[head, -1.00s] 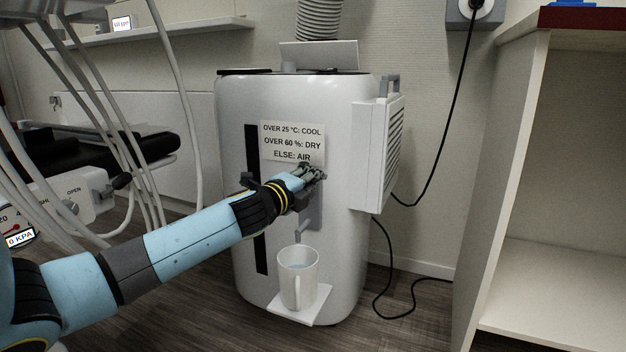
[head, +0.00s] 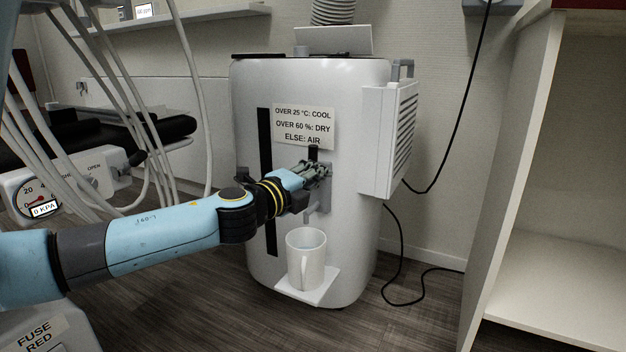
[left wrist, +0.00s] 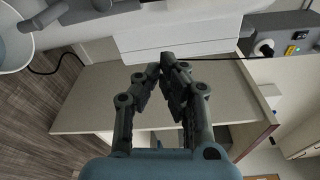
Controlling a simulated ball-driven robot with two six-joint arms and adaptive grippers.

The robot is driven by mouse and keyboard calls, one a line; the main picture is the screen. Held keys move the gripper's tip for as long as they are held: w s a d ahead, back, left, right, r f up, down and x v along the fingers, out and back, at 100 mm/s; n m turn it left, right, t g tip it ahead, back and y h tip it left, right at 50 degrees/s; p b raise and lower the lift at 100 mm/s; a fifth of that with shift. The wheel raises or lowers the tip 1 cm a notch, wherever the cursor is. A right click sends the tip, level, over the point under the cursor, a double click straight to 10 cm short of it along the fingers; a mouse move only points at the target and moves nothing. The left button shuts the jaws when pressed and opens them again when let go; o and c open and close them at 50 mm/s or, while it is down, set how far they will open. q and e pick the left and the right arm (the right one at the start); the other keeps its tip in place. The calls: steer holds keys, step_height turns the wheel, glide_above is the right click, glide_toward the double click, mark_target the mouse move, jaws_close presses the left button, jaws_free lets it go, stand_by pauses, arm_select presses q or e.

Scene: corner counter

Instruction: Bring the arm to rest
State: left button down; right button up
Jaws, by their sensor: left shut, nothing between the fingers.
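My left arm reaches in from the left in the head view. Its left gripper (head: 322,172) is in front of the white machine (head: 345,245), just below the machine's printed label (head: 303,127). The gripper is shut and empty; its fingertips also meet in the left wrist view (left wrist: 162,68). A grey panel (head: 322,200) on the machine is partly hidden behind the gripper. I cannot tell whether the fingers touch the machine. My right gripper is not in view.
A white mug (head: 306,262) stands upright on the machine's small tray (head: 315,292), below the gripper. Hanging hoses (head: 115,120) and a gauge box (head: 75,190) are at left. An open shelf unit (head: 560,270) stands at right. A black cable (head: 398,290) lies on the floor.

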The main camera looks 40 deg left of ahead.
arm_select(q)
steer(key=shift+s+d, duration=0.15)
steer(key=shift+s, duration=0.65)
